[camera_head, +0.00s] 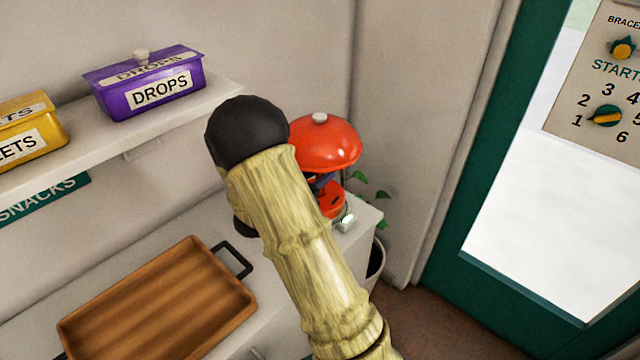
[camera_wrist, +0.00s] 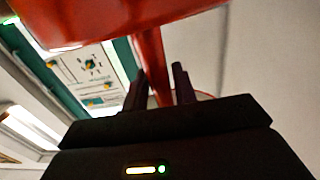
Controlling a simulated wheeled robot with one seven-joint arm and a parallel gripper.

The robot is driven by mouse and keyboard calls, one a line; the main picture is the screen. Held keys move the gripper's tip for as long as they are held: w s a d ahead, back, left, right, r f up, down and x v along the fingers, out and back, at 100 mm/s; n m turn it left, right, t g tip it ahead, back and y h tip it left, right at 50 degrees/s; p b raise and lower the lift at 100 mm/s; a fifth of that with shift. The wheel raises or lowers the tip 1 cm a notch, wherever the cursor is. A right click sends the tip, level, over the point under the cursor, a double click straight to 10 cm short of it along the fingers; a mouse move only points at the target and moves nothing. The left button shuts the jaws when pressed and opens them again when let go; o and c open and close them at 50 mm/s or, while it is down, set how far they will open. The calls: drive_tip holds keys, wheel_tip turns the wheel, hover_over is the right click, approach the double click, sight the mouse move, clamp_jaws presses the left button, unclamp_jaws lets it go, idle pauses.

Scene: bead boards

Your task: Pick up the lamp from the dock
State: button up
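The red lamp (camera_head: 325,143) has a domed shade with a pale knob on top. It stands at the right end of the white counter, partly hidden behind my arm. In the wrist view its red shade (camera_wrist: 120,22) fills the top, and its red stem (camera_wrist: 151,62) runs down behind or between my fingers. My gripper (camera_wrist: 159,78) has its two dark fingers apart, on either side of the stem. Some pale gap shows beside the stem, so I see no firm grip. The lamp's foot is mostly hidden, and the dock cannot be made out clearly.
A brown wooden tray (camera_head: 160,310) with dark handles lies on the counter left of my arm. Purple (camera_head: 150,88) and yellow (camera_head: 30,130) tins stand on the shelf above. A plant (camera_head: 372,195) in a pot is behind the counter end. A green-framed door (camera_head: 470,180) is right.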

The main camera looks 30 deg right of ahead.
clamp_jaws()
drive_tip(key=shift+r, duration=0.1)
wheel_tip(320, 180, up, 10)
drive_tip(key=shift+f+p, duration=0.1)
drive_tip(key=shift+p, duration=0.2)
idle(0.7)
